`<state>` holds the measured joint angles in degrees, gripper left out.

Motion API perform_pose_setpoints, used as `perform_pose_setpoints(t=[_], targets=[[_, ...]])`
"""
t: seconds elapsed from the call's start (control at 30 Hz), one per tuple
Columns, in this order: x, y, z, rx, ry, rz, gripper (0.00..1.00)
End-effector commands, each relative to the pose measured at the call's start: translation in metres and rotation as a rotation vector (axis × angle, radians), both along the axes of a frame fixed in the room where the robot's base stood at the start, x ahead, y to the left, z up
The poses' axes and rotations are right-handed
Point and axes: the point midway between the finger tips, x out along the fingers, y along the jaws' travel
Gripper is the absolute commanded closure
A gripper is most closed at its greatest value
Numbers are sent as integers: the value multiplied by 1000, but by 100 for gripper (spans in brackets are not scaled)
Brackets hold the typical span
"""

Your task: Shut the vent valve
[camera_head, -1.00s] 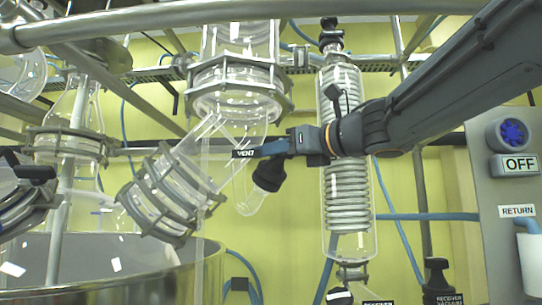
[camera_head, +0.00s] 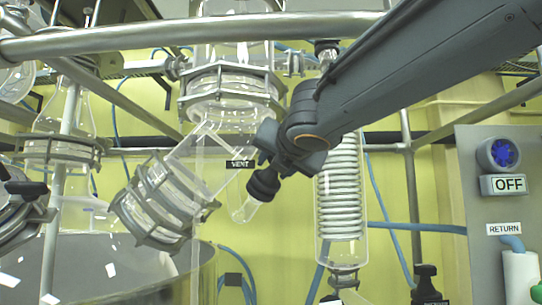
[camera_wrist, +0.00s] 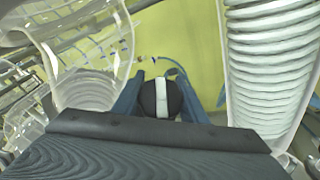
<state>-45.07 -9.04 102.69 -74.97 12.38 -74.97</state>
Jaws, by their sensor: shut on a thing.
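The vent valve is a black knob (camera_head: 263,184) on a short glass stub beside the angled glass pipe, with a black VENT label (camera_head: 240,164) just above and left of it. In the wrist view the knob (camera_wrist: 161,98) is seen end-on, dark and round with a white stripe running up and down the picture. My gripper (camera_head: 268,150) reaches it from the upper right, and its blue fingers (camera_wrist: 160,88) are shut on the knob, one on each side. The valve's inside is not visible, so I cannot tell how far it is turned.
A coiled glass condenser (camera_head: 340,185) stands close on the right, partly behind my arm. A flanged glass joint (camera_head: 163,198) is to the left, and a metal rail (camera_head: 190,33) crosses above. A grey panel (camera_head: 490,260) with an OFF sign stands at the far right.

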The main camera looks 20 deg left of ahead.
Motion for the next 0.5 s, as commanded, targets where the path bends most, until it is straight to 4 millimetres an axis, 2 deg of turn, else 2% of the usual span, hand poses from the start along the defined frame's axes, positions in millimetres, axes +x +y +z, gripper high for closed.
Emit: perform_pose_setpoints(t=[0.5], targets=[[2,-3,-2,61,118,-133,84]])
